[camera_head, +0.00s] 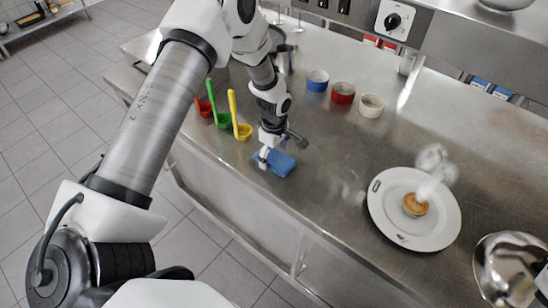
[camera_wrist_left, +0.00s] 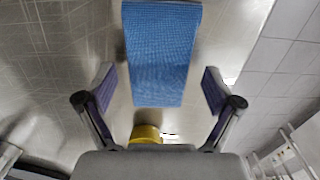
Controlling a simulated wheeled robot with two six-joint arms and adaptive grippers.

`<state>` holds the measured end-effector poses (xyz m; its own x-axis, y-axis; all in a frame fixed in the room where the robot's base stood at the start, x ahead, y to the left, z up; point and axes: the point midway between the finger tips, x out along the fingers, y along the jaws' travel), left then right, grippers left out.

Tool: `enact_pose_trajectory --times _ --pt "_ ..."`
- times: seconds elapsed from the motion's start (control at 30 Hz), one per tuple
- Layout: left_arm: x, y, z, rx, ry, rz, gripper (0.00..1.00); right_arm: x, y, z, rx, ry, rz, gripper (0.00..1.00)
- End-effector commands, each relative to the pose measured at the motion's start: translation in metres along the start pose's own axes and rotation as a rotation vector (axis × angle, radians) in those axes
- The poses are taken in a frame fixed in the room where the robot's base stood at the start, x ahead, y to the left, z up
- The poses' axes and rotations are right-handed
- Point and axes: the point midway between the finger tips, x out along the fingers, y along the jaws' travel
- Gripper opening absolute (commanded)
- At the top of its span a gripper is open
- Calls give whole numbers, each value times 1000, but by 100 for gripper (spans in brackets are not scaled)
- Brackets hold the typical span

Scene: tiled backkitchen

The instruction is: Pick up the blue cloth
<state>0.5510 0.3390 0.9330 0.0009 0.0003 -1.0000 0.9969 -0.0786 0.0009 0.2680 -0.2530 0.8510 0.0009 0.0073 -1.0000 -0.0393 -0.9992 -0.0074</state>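The blue cloth (camera_head: 281,163) lies folded flat on the steel counter near its front edge. In the left wrist view the cloth (camera_wrist_left: 160,50) is a textured blue rectangle reaching from the top edge down between the fingers. My left gripper (camera_head: 268,154) is above the cloth in the head view and covers part of its left side. In the left wrist view my left gripper (camera_wrist_left: 157,88) is open, one finger on each side of the cloth with gaps between. Nothing is held.
Red, green and yellow ladles (camera_head: 241,130) lie left of the cloth. Blue, red and cream bowls (camera_head: 343,93) stand behind it. A white plate (camera_head: 385,207) holding a small brown item is at right, near a shiny metal bowl (camera_head: 510,262). The counter (camera_head: 320,140) right of the cloth is clear.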

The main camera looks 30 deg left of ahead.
Motion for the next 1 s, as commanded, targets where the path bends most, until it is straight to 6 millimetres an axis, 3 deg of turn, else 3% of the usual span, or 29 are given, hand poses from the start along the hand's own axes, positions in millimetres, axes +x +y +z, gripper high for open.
enact_pose_trajectory --times 0.03,0.1,0.13,0.57,0.87,1.0 --pt "0 0 0 0 0 0 62 0 0 0 0 0 0 40" --pt "0 0 0 0 0 0 38 0 0 0 0 0 0 40" --pt "0 0 0 0 0 0 34 0 0 0 0 0 0 40" --pt "-2 0 0 0 0 1 34 3 0 0 0 0 0 40" --pt "-34 1 0 -2 -1 4 34 22 0 0 0 0 0 40" --pt "-35 -31 1 -1 -4 -1 34 30 0 0 0 0 0 40"
